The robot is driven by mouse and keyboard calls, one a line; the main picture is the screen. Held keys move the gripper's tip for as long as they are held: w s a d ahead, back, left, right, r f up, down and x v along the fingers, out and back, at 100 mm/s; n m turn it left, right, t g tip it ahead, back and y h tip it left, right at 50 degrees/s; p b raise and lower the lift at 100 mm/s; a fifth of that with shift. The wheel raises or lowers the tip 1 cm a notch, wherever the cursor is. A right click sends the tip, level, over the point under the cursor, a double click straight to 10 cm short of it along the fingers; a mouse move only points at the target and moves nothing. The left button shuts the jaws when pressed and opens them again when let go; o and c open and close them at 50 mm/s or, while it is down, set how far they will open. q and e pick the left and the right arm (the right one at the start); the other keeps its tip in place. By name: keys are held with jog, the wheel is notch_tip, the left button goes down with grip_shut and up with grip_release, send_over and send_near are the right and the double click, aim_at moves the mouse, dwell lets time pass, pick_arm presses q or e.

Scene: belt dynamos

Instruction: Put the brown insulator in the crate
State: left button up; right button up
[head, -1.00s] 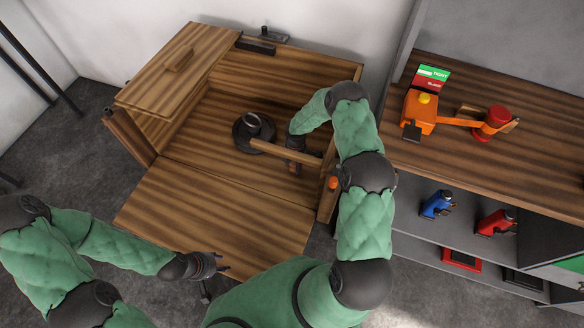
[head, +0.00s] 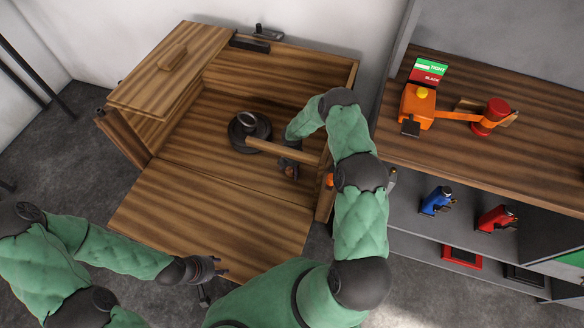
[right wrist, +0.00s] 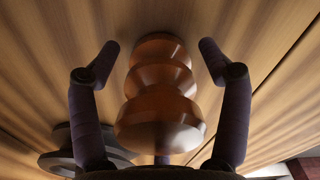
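The brown insulator (right wrist: 160,100), a ribbed, shiny piece, stands between the fingers of my right gripper (right wrist: 160,48) in the right wrist view. The fingers are spread, with a gap on each side of it. Behind it is striped wood. In the head view my right gripper (head: 289,168) reaches down inside the open wooden crate (head: 200,205), near its right wall; the insulator is mostly hidden there. My left gripper (head: 218,268) is empty, its fingers apart, in front of the crate's lowered front panel.
A dark round part (head: 247,130) sits in the crate, beside a wooden bar (head: 285,150). The lid (head: 172,70) lies folded at left. On the right, a shelf (head: 480,160) bears an orange device (head: 418,105), a blue item (head: 437,200) and a red item (head: 495,218).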

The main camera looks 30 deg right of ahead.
notch_tip(320, 180, up, 12)
jog(key=p, duration=0.5)
jog(key=shift+r, duration=0.15)
dwell(0.4)
